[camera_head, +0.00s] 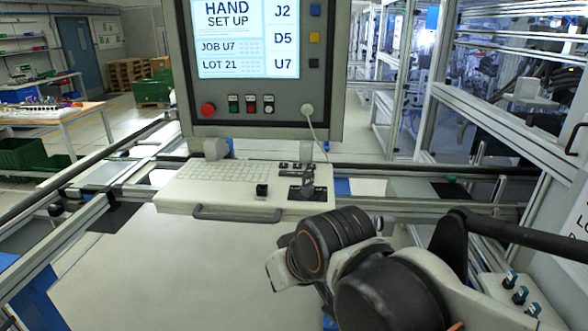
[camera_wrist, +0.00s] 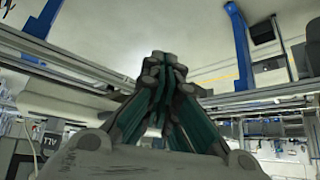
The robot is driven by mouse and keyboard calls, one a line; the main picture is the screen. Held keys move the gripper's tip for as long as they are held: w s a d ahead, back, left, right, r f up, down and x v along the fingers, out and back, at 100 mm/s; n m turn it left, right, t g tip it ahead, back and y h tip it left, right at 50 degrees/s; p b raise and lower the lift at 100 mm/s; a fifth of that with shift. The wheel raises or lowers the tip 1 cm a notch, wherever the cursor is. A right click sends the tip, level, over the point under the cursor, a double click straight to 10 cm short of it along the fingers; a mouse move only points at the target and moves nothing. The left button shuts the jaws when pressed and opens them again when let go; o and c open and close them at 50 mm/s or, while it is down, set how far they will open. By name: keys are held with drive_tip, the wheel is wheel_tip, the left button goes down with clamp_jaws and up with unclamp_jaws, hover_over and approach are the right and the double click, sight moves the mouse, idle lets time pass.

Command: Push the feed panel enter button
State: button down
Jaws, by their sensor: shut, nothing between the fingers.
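The feed panel (camera_head: 262,112) is a grey upright housing in the head view, with a lit screen (camera_head: 246,40) reading HAND SET UP, JOB U7, LOT 21. Below the screen are a red mushroom button (camera_head: 207,109), a green button (camera_head: 233,104), a red button (camera_head: 250,104) and a dark one (camera_head: 269,104). No enter label is readable. My gripper (camera_wrist: 165,65) is shut and empty in the wrist view, apparently touching nothing; my arm hides it in the head view.
A pale keyboard shelf (camera_head: 180,194) with a front handle (camera_head: 238,215) juts out below the panel. A black knob (camera_head: 262,190) and dark control pad stand on it. A white cable (camera_head: 314,130) hangs from the panel. Metal rails (camera_head: 400,206) run across; a switch box (camera_head: 520,300) is at lower right.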

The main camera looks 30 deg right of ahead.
drive_tip(key=w+r+p, duration=0.7)
drive_tip(key=w+r, duration=0.1)
drive_tip(key=r, duration=0.1)
wheel_tip(320, 180, up, 8)
drive_tip(key=m+t+p, duration=0.2)
drive_tip(key=m+p, duration=0.6)
drive_tip(key=p, duration=1.6)
hover_over(299, 172)
drive_tip(key=shift+s+f, duration=0.1)
drive_tip(key=shift+f, duration=0.05)
wheel_tip(299, 172, down, 8)
drive_tip(key=b, duration=0.5)
drive_tip(key=shift+r, duration=0.2)
drive_tip(key=shift+f+b, duration=0.45)
